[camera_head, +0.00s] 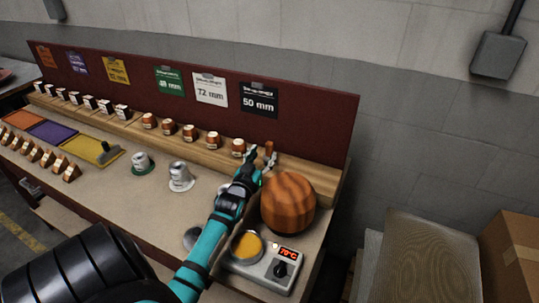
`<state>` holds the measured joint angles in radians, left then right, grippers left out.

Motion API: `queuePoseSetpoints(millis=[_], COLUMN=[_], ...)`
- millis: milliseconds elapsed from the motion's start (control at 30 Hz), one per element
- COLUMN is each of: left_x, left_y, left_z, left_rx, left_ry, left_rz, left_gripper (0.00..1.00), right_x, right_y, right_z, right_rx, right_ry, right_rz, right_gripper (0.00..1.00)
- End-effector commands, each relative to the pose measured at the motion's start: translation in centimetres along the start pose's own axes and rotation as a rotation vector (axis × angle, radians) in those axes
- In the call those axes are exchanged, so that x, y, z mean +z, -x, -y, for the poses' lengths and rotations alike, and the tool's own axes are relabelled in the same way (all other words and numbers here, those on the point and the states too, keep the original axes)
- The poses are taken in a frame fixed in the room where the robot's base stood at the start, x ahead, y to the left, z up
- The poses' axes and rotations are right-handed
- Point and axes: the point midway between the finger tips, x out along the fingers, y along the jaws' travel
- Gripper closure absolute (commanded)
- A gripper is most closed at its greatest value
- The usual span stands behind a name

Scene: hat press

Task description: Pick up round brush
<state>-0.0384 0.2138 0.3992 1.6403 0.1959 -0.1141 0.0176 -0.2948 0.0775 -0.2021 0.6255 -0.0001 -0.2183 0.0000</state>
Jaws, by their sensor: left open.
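My left gripper (262,160) is open over the right end of the workbench, behind the round wooden block. A small upright brown wooden piece (269,147) shows at its fingertips; it may be the round brush's handle, but its lower part is hidden and I cannot tell whether the fingers touch it. My right gripper is not in view.
The striped wooden block (288,203) stands close to the gripper's right. A heater with a red display (284,257) is in front. Small wooden blocks (190,132) line the back ledge (140,128). Metal pieces (181,176) stand mid-bench. A backboard (310,110) closes the rear.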

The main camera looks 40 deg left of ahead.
Motion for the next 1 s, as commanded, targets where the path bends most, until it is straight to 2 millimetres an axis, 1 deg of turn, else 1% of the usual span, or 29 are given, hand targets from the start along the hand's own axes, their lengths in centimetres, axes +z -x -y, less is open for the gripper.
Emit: queuePoseSetpoints(millis=[67,167,400,500,767,867,1000], left_x=[-0.1,0.0,-0.1,0.0,0.0,0.0,0.0], left_y=[-0.4,-1.2,-5.0,-5.9,-6.2,-6.2,-6.2], left_z=[0.0,0.0,0.0,0.0,0.0,0.0,0.0], left_rx=[0.000,0.001,0.001,0.000,0.000,0.000,0.000], left_ry=[0.000,0.000,0.001,0.000,-0.001,0.000,0.000], left_rz=[0.000,0.000,-0.001,0.001,0.001,0.001,0.001], left_gripper=[0.51,0.51,0.51,0.51,0.51,0.61,0.80], right_x=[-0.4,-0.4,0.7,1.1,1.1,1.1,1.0], right_y=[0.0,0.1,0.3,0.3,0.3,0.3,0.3], right_z=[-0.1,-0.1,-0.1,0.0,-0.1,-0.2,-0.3], right_rx=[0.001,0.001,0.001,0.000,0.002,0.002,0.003], right_ry=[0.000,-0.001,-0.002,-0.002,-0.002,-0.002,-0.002], right_rz=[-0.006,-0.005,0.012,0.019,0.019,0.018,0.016], right_gripper=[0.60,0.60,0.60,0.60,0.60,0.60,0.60])
